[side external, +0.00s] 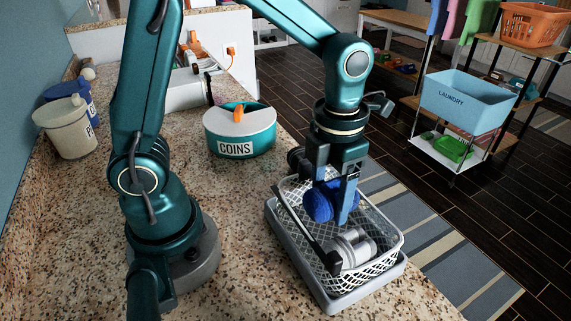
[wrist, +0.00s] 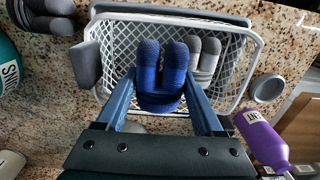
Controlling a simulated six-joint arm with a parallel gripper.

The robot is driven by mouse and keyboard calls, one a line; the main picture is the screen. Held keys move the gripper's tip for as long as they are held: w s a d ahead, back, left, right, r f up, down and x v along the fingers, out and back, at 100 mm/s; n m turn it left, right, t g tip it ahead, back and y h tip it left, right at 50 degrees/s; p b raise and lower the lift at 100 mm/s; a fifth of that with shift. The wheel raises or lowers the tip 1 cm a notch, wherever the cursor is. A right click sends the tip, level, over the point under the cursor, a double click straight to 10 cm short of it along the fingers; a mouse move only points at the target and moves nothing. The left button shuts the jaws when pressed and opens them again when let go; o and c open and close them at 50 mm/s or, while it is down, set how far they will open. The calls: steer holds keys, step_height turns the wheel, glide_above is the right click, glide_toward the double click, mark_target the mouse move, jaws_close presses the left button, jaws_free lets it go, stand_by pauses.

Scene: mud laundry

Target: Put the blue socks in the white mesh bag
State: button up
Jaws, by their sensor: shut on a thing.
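My gripper (side external: 335,205) is shut on the rolled blue socks (side external: 317,203). In the wrist view the blue socks (wrist: 162,72) show between the two fingers (wrist: 160,82). The white mesh bag (side external: 385,220) looks like an open mesh basket standing in a grey tray (side external: 333,304). The blue socks are over the mesh opening, near its upper part; their exact depth is hard to tell. Grey socks (side external: 352,248) lie inside the mesh bag. They also show right of the blue socks in the wrist view (wrist: 207,55).
A teal COINS tin (side external: 240,133) stands left of the bag. In the wrist view, dark grey socks (wrist: 48,12) lie on the counter, a grey piece (wrist: 86,63) is at the bag's left edge, and a purple bottle (wrist: 262,138) is at right. A blue laundry bin (side external: 466,97) stands beyond the counter.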

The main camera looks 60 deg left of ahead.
steer(key=shift+f, duration=0.3)
steer(key=shift+f, duration=0.25)
steer(key=o, duration=1.4)
steer(key=shift+r, duration=0.1)
